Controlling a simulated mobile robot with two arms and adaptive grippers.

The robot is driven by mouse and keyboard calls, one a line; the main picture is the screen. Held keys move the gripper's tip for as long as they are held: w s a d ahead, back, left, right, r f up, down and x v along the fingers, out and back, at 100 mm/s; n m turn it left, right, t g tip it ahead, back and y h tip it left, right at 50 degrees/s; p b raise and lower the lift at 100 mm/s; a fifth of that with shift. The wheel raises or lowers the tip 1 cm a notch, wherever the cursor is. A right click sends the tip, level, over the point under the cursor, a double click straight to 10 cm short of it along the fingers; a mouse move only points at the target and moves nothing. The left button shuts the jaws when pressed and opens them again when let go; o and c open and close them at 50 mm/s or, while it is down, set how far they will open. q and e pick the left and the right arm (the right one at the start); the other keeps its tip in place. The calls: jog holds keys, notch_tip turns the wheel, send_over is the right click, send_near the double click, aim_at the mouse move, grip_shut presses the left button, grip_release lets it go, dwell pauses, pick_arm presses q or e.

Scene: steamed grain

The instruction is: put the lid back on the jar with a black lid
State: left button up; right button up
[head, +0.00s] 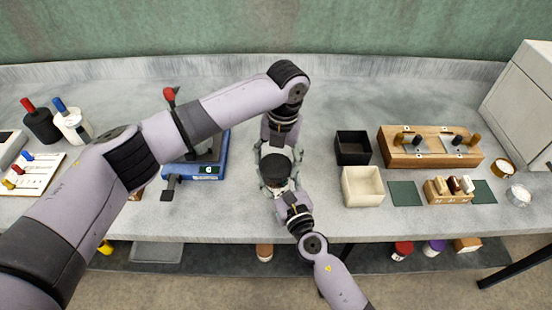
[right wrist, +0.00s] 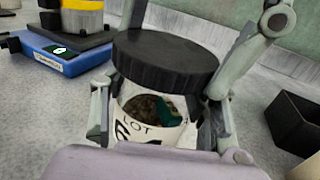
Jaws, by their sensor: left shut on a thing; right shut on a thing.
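The jar (right wrist: 148,115) is clear with a white label reading "LOT" and dark contents, standing upright between the fingers of my right gripper (head: 279,188). My right gripper is shut on the jar from the front. The black lid (head: 275,169) is over the jar's mouth, and it also shows in the right wrist view (right wrist: 165,60). My left gripper (head: 275,160) reaches down from behind and is shut on the lid, with a finger along its right side in the right wrist view. I cannot tell whether the lid is seated or only held against the rim.
A blue scale (head: 212,168) stands left of the jar. A black bin (head: 352,147) and a cream bin (head: 362,187) stand to the right, with a wooden rack (head: 430,157) beyond. The bench's front edge (head: 225,240) is close in front of the jar.

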pick_arm(q)
jog(key=shift+o, duration=0.5)
jog(key=shift+s+f, duration=0.15)
jog(key=shift+f, duration=0.5)
pick_arm(e)
jog(key=shift+r, duration=0.3)
pick_arm(q)
jog(key=shift+o, duration=0.3)
jog(key=o, duration=0.7)
pick_arm(e)
jog(key=shift+w, duration=0.1)
pick_arm(q)
jog(key=shift+o, duration=0.2)
jog(key=shift+w, duration=0.2)
pick_arm(e)
jog(key=shift+f, duration=0.1)
pick_arm(q)
jog(key=shift+d+r, duration=0.15)
jog(key=shift+r, duration=0.05)
pick_arm(e)
jog(key=shift+f, duration=0.1)
pick_arm(q)
jog(key=shift+d+r, duration=0.15)
jog(key=shift+r, duration=1.9)
jog(key=shift+c, duration=0.3)
